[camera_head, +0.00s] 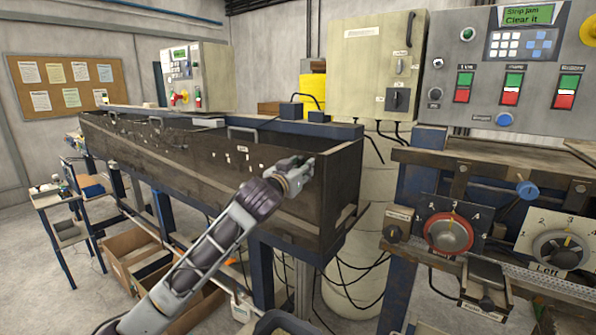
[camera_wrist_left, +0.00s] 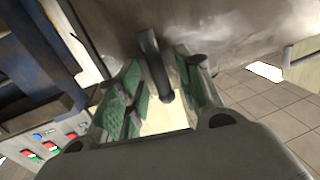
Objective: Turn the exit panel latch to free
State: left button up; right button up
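My left gripper (camera_head: 303,166) reaches the right end of the long brown trough's front panel (camera_head: 215,158) in the head view. In the left wrist view the gripper (camera_wrist_left: 160,85) is open, with its green-padded fingers spread. A dark latch handle (camera_wrist_left: 155,66) stands between the fingers, against the brown, scuffed panel (camera_wrist_left: 215,28). Gaps show on both sides of the handle, so the fingers do not appear shut on it. In the head view the gripper hides the latch. My right gripper is not in view.
A control panel (camera_head: 530,62) with a green "Strip Jam Clear it" screen is at the upper right. Below it are a red dial (camera_head: 447,233) and a grey dial (camera_head: 560,250). A cardboard box (camera_head: 140,255) sits on the floor at the left.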

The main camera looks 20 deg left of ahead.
pick_arm(q)
jog(key=s+a, duration=0.1)
jog(key=s, duration=1)
jog(key=shift+s+a, duration=0.4)
jog(key=shift+f, duration=0.15)
dwell(0.4)
